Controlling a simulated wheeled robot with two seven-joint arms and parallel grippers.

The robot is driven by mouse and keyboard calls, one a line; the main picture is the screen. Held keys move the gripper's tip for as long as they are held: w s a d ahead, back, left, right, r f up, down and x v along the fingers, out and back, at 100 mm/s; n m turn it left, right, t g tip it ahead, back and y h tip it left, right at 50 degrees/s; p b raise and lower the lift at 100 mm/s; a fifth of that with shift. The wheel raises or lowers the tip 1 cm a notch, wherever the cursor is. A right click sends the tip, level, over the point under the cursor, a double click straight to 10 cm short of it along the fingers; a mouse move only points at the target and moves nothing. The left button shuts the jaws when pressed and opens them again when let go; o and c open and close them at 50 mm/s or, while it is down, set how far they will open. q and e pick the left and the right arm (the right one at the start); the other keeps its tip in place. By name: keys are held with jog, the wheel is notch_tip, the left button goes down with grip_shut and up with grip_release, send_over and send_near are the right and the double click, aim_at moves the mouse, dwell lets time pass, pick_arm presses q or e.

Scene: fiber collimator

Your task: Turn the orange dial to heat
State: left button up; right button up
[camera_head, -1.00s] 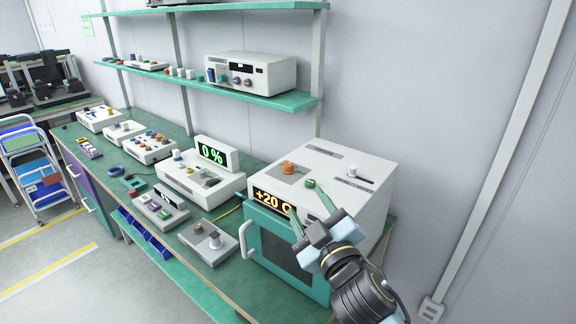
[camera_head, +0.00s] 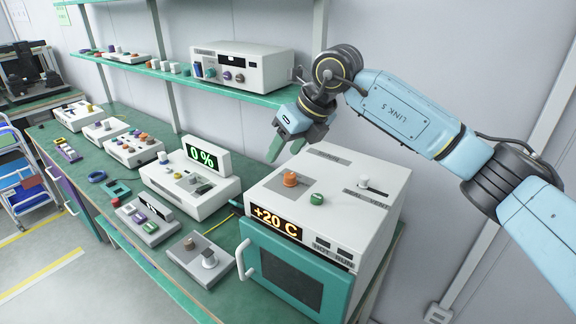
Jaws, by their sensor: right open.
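The orange dial (camera_head: 290,179) stands on a grey plate on top of the white oven-like box (camera_head: 338,215). A green knob (camera_head: 317,199) sits to its right on the same top. The amber display (camera_head: 276,222) on the front reads +20 C. My right gripper (camera_head: 284,150) is open and empty, above and behind the orange dial and apart from it, with its green fingers pointing down. The left gripper is not in view.
A small lever in a slot (camera_head: 373,188) is at the top's right rear. A green shelf (camera_head: 237,95) with a white instrument (camera_head: 240,66) is behind my gripper. A device with a 0 % display (camera_head: 203,160) stands left of the box.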

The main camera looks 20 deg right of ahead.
aim_at(290, 175)
jog(key=w+d+r+h, duration=0.1)
jog(key=w+d+h, duration=0.1)
jog(key=d, duration=0.3)
jog(key=shift+m, duration=0.4)
jog(key=p+x, duration=0.1)
jog(key=x, duration=1.1)
jog(key=shift+a+f+p, duration=0.1)
jog(key=shift+f+p, duration=0.1)
jog(key=shift+p, duration=0.1)
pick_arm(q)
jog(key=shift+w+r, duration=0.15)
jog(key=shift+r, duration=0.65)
pick_arm(e)
jog(key=c, duration=1)
jog(key=shift+o, duration=0.2)
